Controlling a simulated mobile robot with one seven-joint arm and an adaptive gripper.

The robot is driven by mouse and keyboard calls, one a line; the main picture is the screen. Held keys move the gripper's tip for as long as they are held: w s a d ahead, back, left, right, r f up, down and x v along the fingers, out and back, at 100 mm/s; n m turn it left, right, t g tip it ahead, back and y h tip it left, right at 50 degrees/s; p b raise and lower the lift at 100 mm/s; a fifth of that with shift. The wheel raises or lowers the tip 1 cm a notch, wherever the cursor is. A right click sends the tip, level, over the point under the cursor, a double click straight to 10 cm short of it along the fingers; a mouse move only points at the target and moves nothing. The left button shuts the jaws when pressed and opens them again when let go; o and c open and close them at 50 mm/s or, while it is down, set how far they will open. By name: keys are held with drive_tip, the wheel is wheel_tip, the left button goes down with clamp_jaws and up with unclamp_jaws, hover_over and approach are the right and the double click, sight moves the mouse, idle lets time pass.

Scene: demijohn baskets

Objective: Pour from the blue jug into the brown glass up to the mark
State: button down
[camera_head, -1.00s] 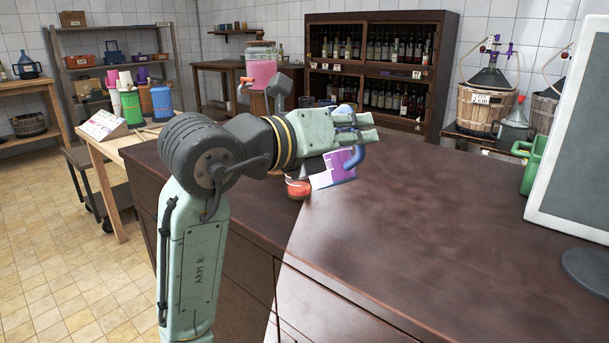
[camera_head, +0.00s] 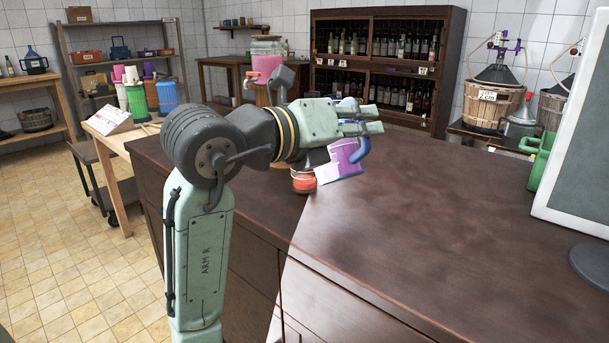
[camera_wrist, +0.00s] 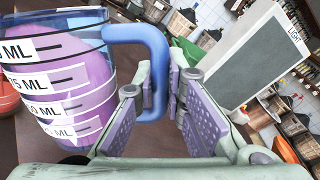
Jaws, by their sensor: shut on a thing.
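The blue jug (camera_head: 343,162) is see-through, holds purple liquid and has white ML labels, seen close in the wrist view (camera_wrist: 70,75). It is tilted to the left in the head view. My gripper (camera_head: 372,120) is shut on its blue handle, which stands between the pads in the wrist view (camera_wrist: 152,60). The brown glass (camera_head: 303,184) stands on the dark counter, just left of and below the jug, with reddish contents low in it. I cannot make out a stream or the mark on the glass.
The dark counter (camera_head: 430,230) is wide and bare to the right of the jug. A grey screen (camera_head: 578,140) and a green jug (camera_head: 539,160) stand at its right. A dispenser with pink liquid (camera_head: 267,60) is behind my arm.

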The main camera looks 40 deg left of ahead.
drive_tip(key=shift+a+r+n, duration=0.1)
drive_tip(key=shift+r+n, duration=0.15)
drive_tip(key=shift+n, duration=0.15)
idle(3.8)
drive_tip(key=shift+f+b, duration=0.1)
drive_tip(key=shift+b, duration=0.25)
drive_tip(key=shift+f+b, duration=0.15)
drive_tip(key=shift+b, duration=0.2)
drive_tip(key=shift+d+m+b, duration=0.2)
drive_tip(key=shift+m+b, duration=0.2)
drive_tip(key=shift+m, duration=0.2)
idle(0.5)
wheel_tip(320, 180, up, 3)
drive_tip(key=m+t+b, duration=0.1)
drive_tip(key=m, duration=0.2)
drive_tip(key=shift+s+f+m, duration=0.1)
drive_tip(key=shift+m, duration=0.3)
